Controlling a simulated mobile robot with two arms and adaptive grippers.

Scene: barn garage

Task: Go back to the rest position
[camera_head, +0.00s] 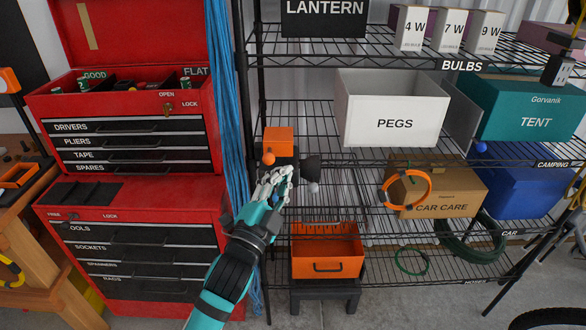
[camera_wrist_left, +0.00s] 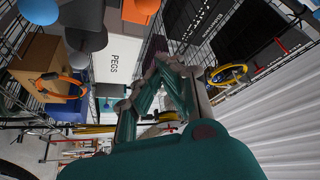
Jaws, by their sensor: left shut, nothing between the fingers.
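My left gripper (camera_head: 274,184) reaches up from the bottom in the head view. Its fingers are shut and empty, just in front of the shelf, below an orange and black item (camera_head: 279,140). In the left wrist view my left gripper (camera_wrist_left: 150,92) also shows, with no object between the fingers. My right gripper is in neither view.
The wire shelf (camera_head: 390,232) holds a white PEGS box (camera_head: 393,112), a CAR CARE box (camera_head: 437,186) and a teal TENT box (camera_head: 530,112). An orange bin (camera_head: 327,250) stands below. A red tool chest (camera_head: 132,205) and blue cords (camera_head: 222,80) are left.

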